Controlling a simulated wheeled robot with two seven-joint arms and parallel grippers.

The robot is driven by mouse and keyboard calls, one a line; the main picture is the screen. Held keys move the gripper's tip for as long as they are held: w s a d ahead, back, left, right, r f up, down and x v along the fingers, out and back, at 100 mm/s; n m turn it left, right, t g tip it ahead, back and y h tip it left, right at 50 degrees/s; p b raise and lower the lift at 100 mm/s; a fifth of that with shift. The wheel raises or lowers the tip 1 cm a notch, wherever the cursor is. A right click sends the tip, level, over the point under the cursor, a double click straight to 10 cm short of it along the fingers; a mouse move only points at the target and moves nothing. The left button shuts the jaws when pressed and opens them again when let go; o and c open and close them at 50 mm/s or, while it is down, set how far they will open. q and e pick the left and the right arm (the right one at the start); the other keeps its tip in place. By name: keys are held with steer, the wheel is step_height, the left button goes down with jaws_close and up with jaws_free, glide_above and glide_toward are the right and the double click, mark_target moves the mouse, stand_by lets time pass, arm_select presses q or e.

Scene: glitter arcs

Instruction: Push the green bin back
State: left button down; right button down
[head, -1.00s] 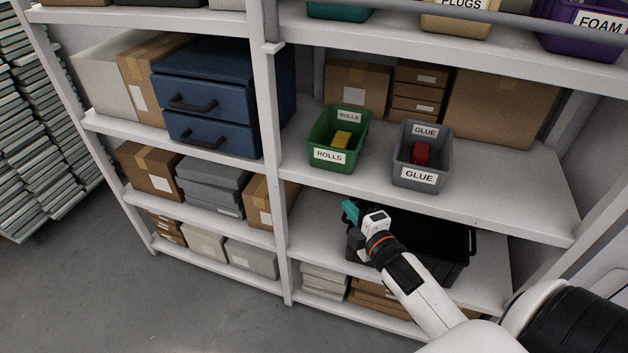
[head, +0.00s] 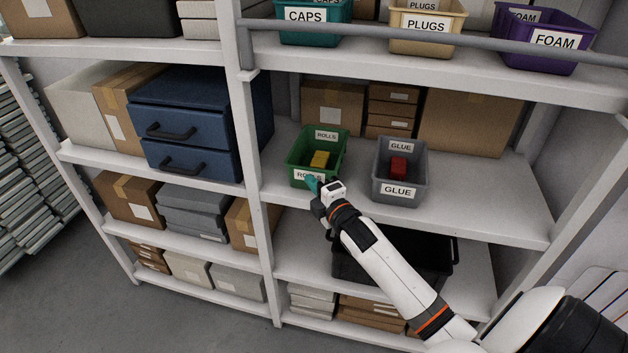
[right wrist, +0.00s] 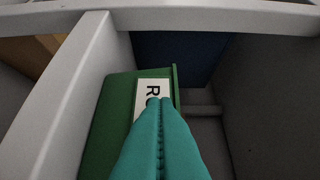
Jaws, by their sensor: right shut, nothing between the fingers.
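The green bin (head: 331,167), labelled ROLLS, stands on the middle shelf near its front edge and holds a yellow block (head: 320,160). My right gripper (head: 312,184) is shut and empty, with its teal fingertips in front of the bin's front label and hiding part of it. In the right wrist view the shut fingers (right wrist: 160,125) point at the white label of the green bin (right wrist: 118,95). I cannot tell whether the tips touch the bin. My left gripper is not in view.
A grey GLUE bin (head: 383,184) with a red block (head: 398,167) stands just right of the green bin. Cardboard boxes (head: 333,107) stand behind on the same shelf (head: 470,205). A shelf post (head: 250,140) is close on the left, and a rail (head: 440,42) crosses above.

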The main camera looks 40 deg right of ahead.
steer(key=shift+w+d, duration=0.25)
steer(key=w+d+b, duration=0.1)
steer(key=w+d, duration=0.3)
steer(key=d, duration=0.1)
steer(key=shift+w+f, duration=0.1)
steer(key=shift+w, duration=0.1)
steer(key=shift+w+d, duration=0.25)
steer(key=shift+d, duration=0.1)
steer(key=shift+s+a, duration=0.1)
